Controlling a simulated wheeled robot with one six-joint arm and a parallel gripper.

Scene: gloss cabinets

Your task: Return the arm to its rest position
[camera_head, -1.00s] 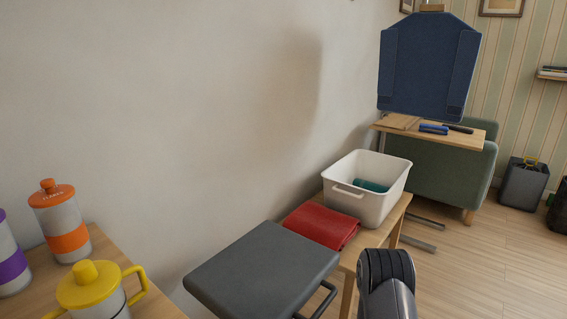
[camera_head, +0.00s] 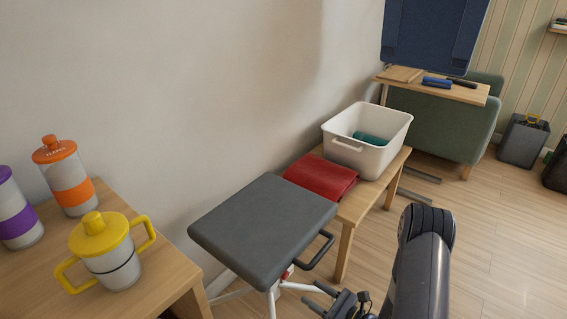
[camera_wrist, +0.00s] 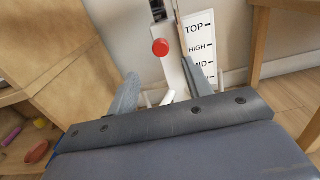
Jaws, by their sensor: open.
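My arm (camera_head: 422,270) rises from the bottom edge in the head view, right of centre, with its rounded dark joint uppermost. My gripper (camera_head: 317,298) shows low in that view, in front of the grey-topped stool (camera_head: 265,225) and below its handle. In the wrist view my gripper (camera_wrist: 160,88) has its two grey fingers spread apart with nothing held between them. A red knob (camera_wrist: 160,47) on a white post lies beyond the fingers. The lower part of my arm is cut off by the frame edge.
A yellow-lidded cup (camera_head: 105,250) and capped bottles stand on a wooden table (camera_head: 165,275) at left. A red cloth (camera_head: 320,177) and white bin (camera_head: 365,140) sit on a bench. A height label (camera_wrist: 200,48) is behind the post.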

